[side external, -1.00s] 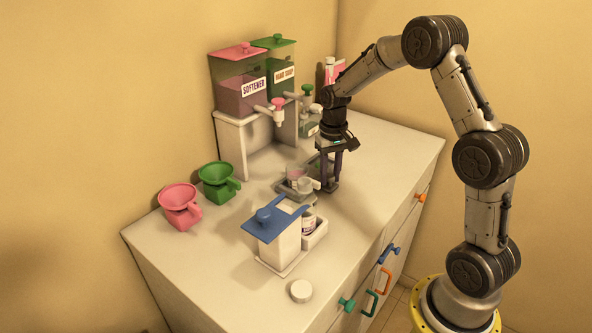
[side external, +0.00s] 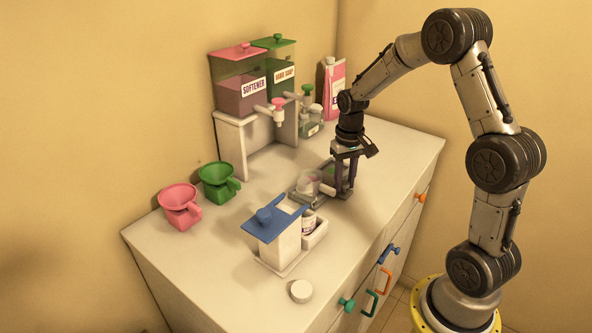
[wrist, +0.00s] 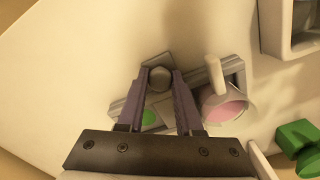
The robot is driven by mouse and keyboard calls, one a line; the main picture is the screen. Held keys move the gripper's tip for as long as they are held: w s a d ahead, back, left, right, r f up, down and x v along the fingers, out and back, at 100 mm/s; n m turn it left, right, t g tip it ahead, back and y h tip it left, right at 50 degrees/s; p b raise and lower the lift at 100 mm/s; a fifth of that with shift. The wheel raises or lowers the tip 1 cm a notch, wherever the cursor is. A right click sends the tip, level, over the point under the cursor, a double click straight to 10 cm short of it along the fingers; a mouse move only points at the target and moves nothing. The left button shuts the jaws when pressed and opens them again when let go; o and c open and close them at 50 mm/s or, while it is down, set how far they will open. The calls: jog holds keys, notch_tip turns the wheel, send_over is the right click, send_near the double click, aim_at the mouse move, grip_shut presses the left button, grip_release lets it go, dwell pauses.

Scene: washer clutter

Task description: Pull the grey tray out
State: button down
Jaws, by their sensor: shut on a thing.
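The grey tray (side external: 299,197) lies on the white countertop, partly hidden by my gripper. In the wrist view the tray (wrist: 239,68) carries a clear cup with pink contents (wrist: 222,106) and a white handle, and a green patch (wrist: 149,117) shows in its other part. My gripper (side external: 345,193) is low over the counter at the tray's right side. In the wrist view my gripper (wrist: 161,74) has its fingers on both sides of a grey knob (wrist: 160,79) on the tray, shut on it.
Softener (side external: 240,92) and hand soap (side external: 283,75) dispensers stand behind. Pink (side external: 178,206) and green (side external: 217,183) funnel cups are left. The counter to the right is clear.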

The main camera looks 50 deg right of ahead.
jog(key=shift+s+r, duration=0.2)
jog(key=shift+s, duration=0.8)
jog(key=c, duration=0.7)
grip_release()
jog(key=shift+f, duration=0.1)
notch_tip(320, 180, up, 8)
jog(key=shift+f, duration=0.1)
jog(key=shift+a, duration=0.1)
